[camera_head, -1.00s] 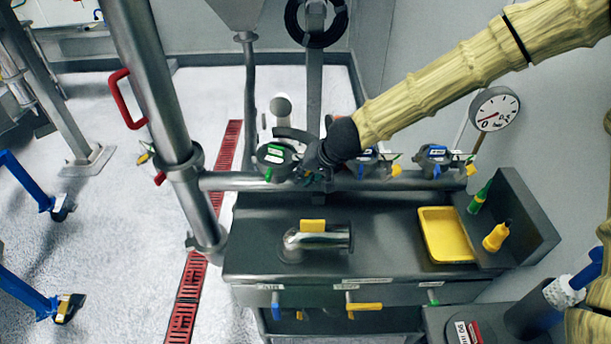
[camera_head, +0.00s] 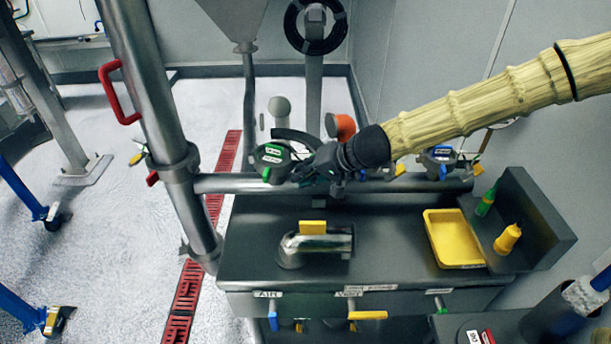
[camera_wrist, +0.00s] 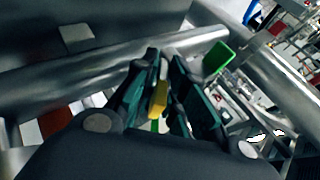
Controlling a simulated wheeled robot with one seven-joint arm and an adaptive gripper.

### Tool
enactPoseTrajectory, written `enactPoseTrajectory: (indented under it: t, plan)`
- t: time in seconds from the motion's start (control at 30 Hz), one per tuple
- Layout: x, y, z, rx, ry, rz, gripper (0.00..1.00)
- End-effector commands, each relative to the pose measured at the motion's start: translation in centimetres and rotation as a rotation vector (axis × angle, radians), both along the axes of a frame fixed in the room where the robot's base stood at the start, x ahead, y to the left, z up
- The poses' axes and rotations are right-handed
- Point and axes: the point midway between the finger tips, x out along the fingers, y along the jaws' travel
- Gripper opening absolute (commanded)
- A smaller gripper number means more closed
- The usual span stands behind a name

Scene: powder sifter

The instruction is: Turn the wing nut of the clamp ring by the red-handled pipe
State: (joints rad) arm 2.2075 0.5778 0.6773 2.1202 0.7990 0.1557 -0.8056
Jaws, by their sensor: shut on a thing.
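The red-handled pipe (camera_head: 140,85) is a thick steel pipe slanting down at the left in the head view, with a red handle (camera_head: 113,92). A clamp ring (camera_head: 180,163) sits around it, with a small red piece (camera_head: 152,179) and a yellow-green piece (camera_head: 138,157) at its left. My gripper (camera_head: 303,174) is right of this pipe, at the horizontal pipe beside a green-tagged round valve (camera_head: 272,157). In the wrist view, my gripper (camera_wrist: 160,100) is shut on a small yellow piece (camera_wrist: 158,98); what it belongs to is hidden. A green tab (camera_wrist: 218,58) shows just beyond the fingers.
The dark bench (camera_head: 385,262) carries a steel elbow (camera_head: 318,243), a yellow tray (camera_head: 431,238) and two bottles at the right. A horizontal pipe (camera_head: 225,184) runs behind it. A blue-tagged valve (camera_head: 440,155) stands right of my gripper.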

Motion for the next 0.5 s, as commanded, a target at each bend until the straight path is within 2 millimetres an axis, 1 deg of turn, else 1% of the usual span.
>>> enactPoseTrajectory:
  t: [0.2,0.23,0.3,0.5]
  plan:
    - [0.12,-0.06,0.06,-0.001,-0.001,-0.002,0.0]
    - [0.12,-0.05,0.05,-0.001,-0.001,-0.002,0.19]
    - [0.11,-0.05,0.05,-0.001,-0.001,-0.002,0.29]
    - [0.06,0.02,0.02,-0.001,-0.001,0.0,0.29]
